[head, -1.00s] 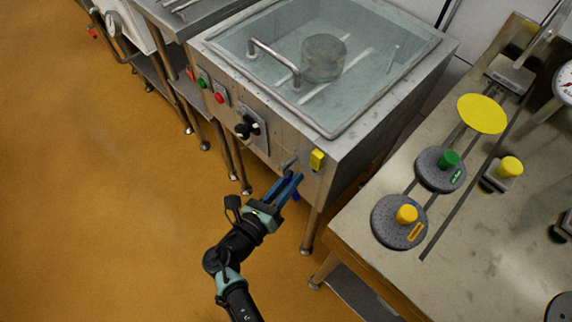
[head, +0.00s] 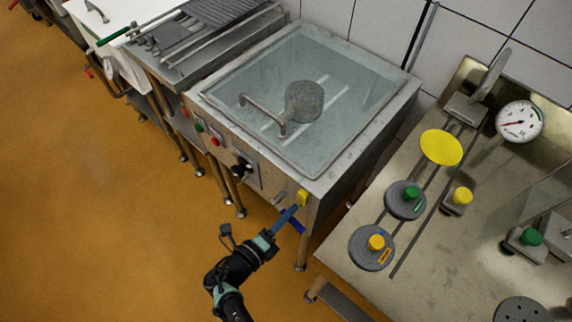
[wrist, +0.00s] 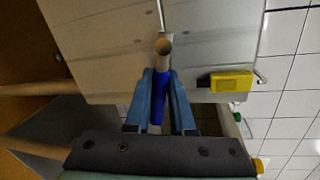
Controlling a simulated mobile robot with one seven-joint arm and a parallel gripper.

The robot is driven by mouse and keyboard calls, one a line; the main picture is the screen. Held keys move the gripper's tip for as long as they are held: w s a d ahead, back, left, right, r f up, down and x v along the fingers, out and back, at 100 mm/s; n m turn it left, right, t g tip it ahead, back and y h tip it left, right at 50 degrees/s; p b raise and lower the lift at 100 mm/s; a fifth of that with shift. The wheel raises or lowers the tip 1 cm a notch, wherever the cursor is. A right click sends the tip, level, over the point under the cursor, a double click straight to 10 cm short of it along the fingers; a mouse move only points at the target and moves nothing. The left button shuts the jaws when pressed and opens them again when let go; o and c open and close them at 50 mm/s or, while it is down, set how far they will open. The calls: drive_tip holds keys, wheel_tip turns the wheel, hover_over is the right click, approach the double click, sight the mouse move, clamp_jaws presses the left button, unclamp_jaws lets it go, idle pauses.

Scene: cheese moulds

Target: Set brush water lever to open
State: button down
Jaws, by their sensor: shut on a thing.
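The water lever is a blue handle (wrist: 156,100) at a short metal spout (wrist: 163,46) on the front of the steel wash basin. In the wrist view it lies between the two blue fingers of my gripper (wrist: 161,95), which is shut on it. In the head view, my gripper (head: 289,214) is at the basin's front right corner, and the blue handle (head: 297,226) sticks out to the right below the fingers. The fingers partly hide the lever and spout. The basin (head: 345,165) holds water and a round grey thing (head: 304,101).
A yellow block (head: 303,197) sits on the basin front close to the fingers; the wrist view shows it too (wrist: 231,81). Black knobs (head: 240,170) are to the left. A steel table (head: 340,247) with weights and a gauge (head: 519,121) stands right. Orange floor is clear left.

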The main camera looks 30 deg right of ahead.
drive_tip(key=shift+r+n+p, duration=0.2)
drive_tip(key=shift+n+p, duration=0.1)
drive_tip(key=shift+n, duration=0.1)
idle(0.3)
drive_tip(key=c, duration=0.8)
unclamp_jaws()
drive_tip(key=shift+o, duration=0.2)
drive_tip(key=shift+s+a, duration=0.1)
drive_tip(key=p+v, duration=0.1)
drive_tip(key=v, duration=1.1)
drive_tip(key=shift+a, duration=0.35)
drive_tip(key=shift+r, duration=0.15)
